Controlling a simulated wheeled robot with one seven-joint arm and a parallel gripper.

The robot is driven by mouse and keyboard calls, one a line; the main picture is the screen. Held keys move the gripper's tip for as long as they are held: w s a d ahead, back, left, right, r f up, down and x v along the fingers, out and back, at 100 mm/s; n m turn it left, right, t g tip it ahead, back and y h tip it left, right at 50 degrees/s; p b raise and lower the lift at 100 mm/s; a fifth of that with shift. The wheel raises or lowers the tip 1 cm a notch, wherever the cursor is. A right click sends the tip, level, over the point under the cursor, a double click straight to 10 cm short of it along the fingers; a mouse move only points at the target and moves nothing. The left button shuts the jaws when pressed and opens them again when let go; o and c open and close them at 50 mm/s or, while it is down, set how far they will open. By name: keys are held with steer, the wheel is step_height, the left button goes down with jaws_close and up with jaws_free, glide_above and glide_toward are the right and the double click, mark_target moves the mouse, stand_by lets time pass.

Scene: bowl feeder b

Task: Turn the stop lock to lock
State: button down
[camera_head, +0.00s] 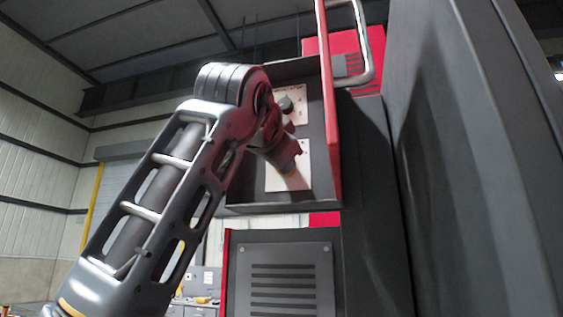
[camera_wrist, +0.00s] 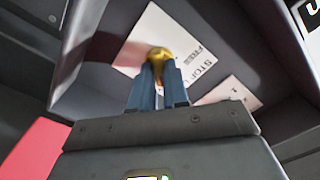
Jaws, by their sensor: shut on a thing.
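The stop lock shows in the wrist view as a round yellow-gold knob (camera_wrist: 159,55) on a white panel (camera_wrist: 150,32) lettered "STOP" and, less clearly, more text. My gripper (camera_wrist: 160,68) has its two blue-grey fingers closed on the knob. The fingertips hide part of the knob, and I cannot tell which position it is turned to. In the head view my gripper (camera_head: 288,172) reaches into the open dark cabinet (camera_head: 318,150), at its lower white panel (camera_head: 272,180). The knob itself is hidden there by my arm.
Above, another white panel (camera_head: 297,92) carries a dark round knob (camera_head: 286,104). Cabinet walls surround the panels. A vented panel (camera_head: 290,280) is below.

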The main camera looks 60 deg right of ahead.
steer(key=shift+m, duration=0.4)
steer(key=c, duration=1.1)
jaws_free()
steer(key=shift+a, duration=0.15)
steer(key=b+v, duration=0.2)
steer(key=v, duration=0.5)
steer(key=shift+s+a, duration=0.15)
steer(key=shift+a, duration=0.1)
